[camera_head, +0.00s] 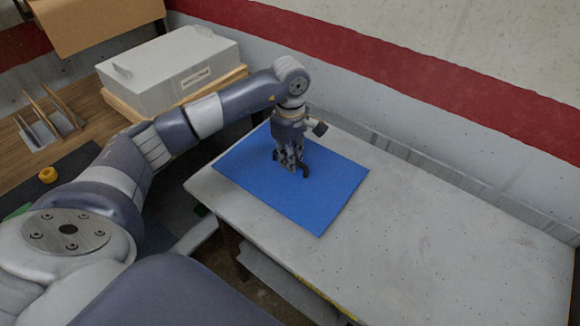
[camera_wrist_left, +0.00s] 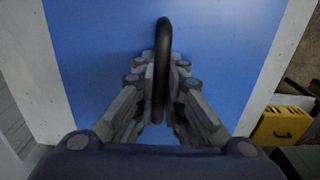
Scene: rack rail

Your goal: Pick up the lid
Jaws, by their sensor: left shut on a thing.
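The lid (camera_head: 320,205) appears to be the flat blue panel over the left end of the white table. It also fills the middle of the left wrist view (camera_wrist_left: 90,45). A black curved handle (camera_wrist_left: 163,40) stands up from it. My left gripper (camera_head: 293,168) points down over the panel and is shut on this handle, which shows between its fingers in the left wrist view (camera_wrist_left: 162,85). The handle's lower part is partly hidden by the fingers. The panel looks flat and level; I cannot tell whether it touches the table. My right gripper is not in view.
The white table (camera_head: 430,235) is bare to the right of the panel. A grey wall with a red band runs behind it. At the left, a grey box (camera_head: 165,75) sits on a wooden surface, near a small yellow ring (camera_head: 48,174). A yellow case (camera_wrist_left: 283,124) stands low at right.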

